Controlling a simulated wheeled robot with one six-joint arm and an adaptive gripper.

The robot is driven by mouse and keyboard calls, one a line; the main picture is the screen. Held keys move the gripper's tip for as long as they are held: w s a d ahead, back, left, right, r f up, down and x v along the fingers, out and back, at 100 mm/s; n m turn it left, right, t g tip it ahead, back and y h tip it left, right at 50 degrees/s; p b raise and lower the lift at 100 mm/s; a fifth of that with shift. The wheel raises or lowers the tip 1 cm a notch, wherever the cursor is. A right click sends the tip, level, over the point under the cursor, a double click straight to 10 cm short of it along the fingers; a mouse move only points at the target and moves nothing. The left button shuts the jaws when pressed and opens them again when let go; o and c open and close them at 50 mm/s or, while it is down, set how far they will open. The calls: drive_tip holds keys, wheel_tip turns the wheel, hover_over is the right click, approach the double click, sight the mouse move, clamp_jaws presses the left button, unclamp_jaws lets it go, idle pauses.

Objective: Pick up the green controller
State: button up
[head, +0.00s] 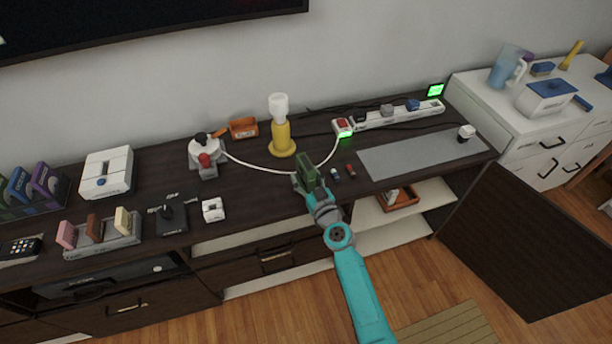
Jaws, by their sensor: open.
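A small dark green block-like thing (306,166), which looks like the green controller, stands upright near the front edge of the dark cabinet top (258,182). My gripper (308,186) is at the end of the teal arm, right in front of the green thing. The gripper is open, with its fingers close around the lower part of the green thing. I cannot tell whether the fingers touch it. Its lower end is hidden by the gripper.
A yellow lamp (281,138) stands behind my gripper, with a white cable nearby. Small bottles (350,171) lie just right. A power strip (400,116) and grey mat (420,153) are farther right. A small white box (213,210) sits left.

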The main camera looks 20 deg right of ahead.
clamp_jaws()
drive_tip(key=shift+r, duration=0.25)
